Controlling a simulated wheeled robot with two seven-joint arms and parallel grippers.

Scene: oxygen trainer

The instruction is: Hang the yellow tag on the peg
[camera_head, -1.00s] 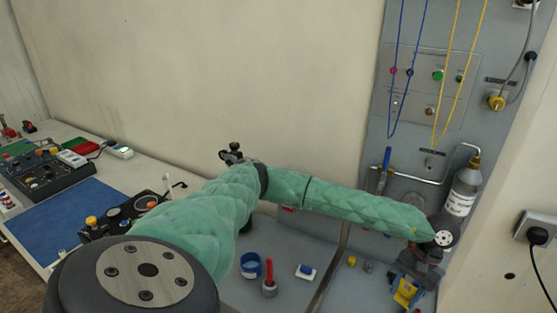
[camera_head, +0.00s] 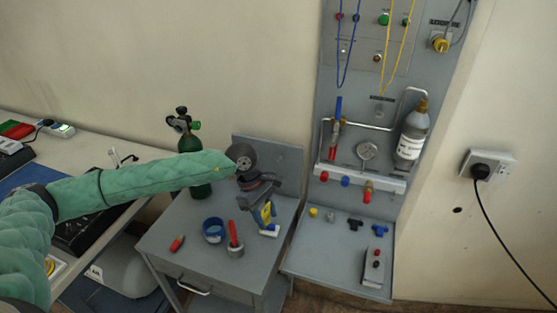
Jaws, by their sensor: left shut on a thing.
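My left gripper (camera_head: 263,208) is pointed down above the right part of a small grey table (camera_head: 190,256). It is shut on a yellow piece, which looks like the yellow tag (camera_head: 267,212); blue shows around it and the jaws hide part of it. A grey upright panel (camera_head: 350,75) stands to the right, apart from the gripper. A small label (camera_head: 382,98) sits on the panel below a hanging yellow cord. I cannot clearly make out the peg. My right gripper is not in view.
The table holds a blue cup (camera_head: 213,230), a red-handled tool (camera_head: 233,238), a white block (camera_head: 270,231) and a green cylinder (camera_head: 196,150). A bottle (camera_head: 411,136) and gauge (camera_head: 367,151) are on the panel. The shelf (camera_head: 325,255) below holds small fittings.

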